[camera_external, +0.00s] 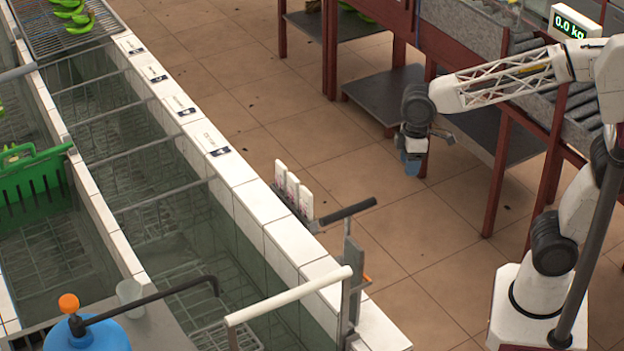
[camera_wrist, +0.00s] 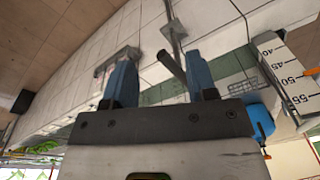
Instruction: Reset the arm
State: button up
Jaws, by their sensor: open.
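My gripper (camera_external: 411,165) hangs at the end of my outstretched arm, above the tiled floor between the tank wall and the roller bench. In the wrist view my gripper (camera_wrist: 162,76) shows two blue fingers standing well apart. Nothing is between them, so it is open and empty. It appears clear of the wall, the bench and the handle bars.
The white tank wall (camera_external: 240,183) runs along the left, with a dark handle (camera_external: 347,211) and a white rail (camera_external: 290,297) near its front end. A roller bench with red legs (camera_external: 503,172) stands at right. A green crate (camera_external: 32,186) is at far left. The middle floor is free.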

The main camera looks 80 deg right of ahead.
jog(key=s+d+f+m+t, duration=0.1)
jog(key=s+d+f+m, duration=0.1)
jog(key=s, duration=0.6)
jog(key=s+d+f+m, duration=0.2)
jog(key=s+d, duration=0.1)
jog(key=s, duration=0.6)
jog(key=shift+d+t+h, duration=0.35)
jog(key=shift+t+h, duration=0.05)
